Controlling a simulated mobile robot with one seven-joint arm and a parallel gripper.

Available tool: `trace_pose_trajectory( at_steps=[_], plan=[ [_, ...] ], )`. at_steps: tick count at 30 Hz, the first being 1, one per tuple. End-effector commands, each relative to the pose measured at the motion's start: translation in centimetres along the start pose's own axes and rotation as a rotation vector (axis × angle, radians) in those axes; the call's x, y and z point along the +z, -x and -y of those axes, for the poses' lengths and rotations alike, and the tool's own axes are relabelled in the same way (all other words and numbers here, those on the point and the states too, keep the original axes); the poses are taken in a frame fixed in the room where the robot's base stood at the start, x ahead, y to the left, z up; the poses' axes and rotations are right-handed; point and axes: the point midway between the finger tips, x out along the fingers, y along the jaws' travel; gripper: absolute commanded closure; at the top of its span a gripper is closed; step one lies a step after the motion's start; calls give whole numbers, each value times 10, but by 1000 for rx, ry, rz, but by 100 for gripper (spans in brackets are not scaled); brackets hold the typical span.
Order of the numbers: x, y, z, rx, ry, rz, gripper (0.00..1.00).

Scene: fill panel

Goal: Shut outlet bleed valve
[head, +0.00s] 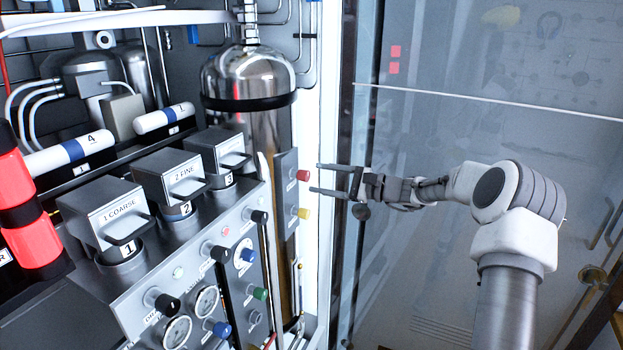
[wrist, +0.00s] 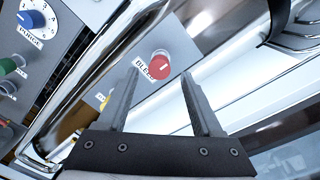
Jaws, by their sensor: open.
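The bleed valve is a red round knob (head: 303,175) on a narrow grey upright panel at the right of the machine. In the wrist view the red knob (wrist: 160,66) has a white label beside it that seems to read BLEED, and a pale mark on its face. My gripper (head: 316,178) is open, and its two fingers point left at the knob from close by. In the wrist view the fingertips of my gripper (wrist: 161,76) lie on either side of the knob's image. I cannot tell whether either finger touches it.
A yellow knob (head: 302,213) sits below the red one on the same panel. A chrome rail (wrist: 112,62) runs beside that panel. The main panel (head: 194,270) with several knobs and gauges stands to the left. Glass (head: 470,130) is behind my arm.

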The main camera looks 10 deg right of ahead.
Motion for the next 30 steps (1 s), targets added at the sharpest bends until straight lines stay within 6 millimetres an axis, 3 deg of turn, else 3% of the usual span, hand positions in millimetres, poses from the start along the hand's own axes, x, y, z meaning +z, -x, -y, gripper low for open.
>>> trace_pose_trajectory(
  at_steps=[9,15,21,30],
  plan=[
    [-1,81,0,-3,0,-3,33],
    [-1,118,0,-2,0,-2,33],
    [0,135,0,-1,-1,0,33],
    [0,137,0,-1,-1,0,33]
  ],
)
